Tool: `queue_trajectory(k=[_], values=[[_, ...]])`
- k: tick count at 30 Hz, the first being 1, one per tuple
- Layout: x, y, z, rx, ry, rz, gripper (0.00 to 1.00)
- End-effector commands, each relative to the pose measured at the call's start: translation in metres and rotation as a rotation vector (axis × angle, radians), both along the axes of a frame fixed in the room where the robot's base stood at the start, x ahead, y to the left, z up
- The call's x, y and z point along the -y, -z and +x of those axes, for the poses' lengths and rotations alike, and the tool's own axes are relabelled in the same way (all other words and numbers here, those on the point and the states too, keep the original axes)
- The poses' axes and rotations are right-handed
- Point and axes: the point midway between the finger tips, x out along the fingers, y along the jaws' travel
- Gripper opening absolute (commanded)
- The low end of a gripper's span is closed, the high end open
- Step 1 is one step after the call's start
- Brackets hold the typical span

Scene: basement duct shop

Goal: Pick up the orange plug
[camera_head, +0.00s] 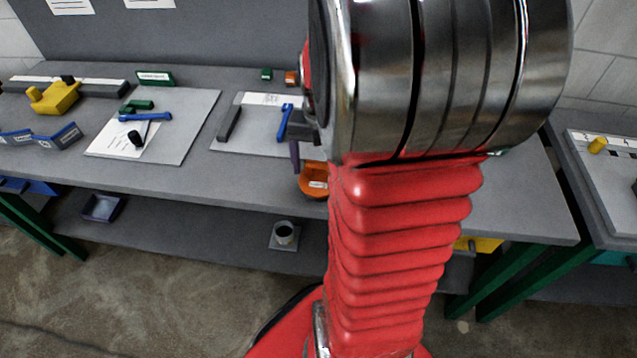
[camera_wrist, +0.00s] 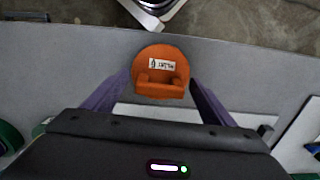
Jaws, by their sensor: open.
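A rounded orange piece (camera_wrist: 161,88) with a white printed label shows between my finger ends in the wrist view; I take it for the orange plug. In the head view the orange piece (camera_head: 314,187) is near the bench's front edge, partly hidden by my arm. My gripper (camera_wrist: 158,80) is open, with one purple finger on each side of the piece. I cannot tell whether the fingers are level with it or above it. In the head view one purple finger (camera_head: 294,152) shows just above and left of it.
A small orange block (camera_head: 292,77) and a green block (camera_head: 266,74) stand at the bench's back. A blue tool (camera_head: 285,122) lies left of my gripper. Farther left are a grey board (camera_head: 190,130) and a yellow tool (camera_head: 55,97). A lower shelf (camera_head: 190,220) runs beneath.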

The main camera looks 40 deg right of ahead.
Motion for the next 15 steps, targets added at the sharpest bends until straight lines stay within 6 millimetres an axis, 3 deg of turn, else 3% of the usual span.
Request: queue_trajectory(k=[2,15], values=[[-0.0001,-0.0001,0.0001,0.000,0.000,0.000,0.77],[-0.0001,-0.0001,0.0002,0.000,-0.001,0.000,0.47]])
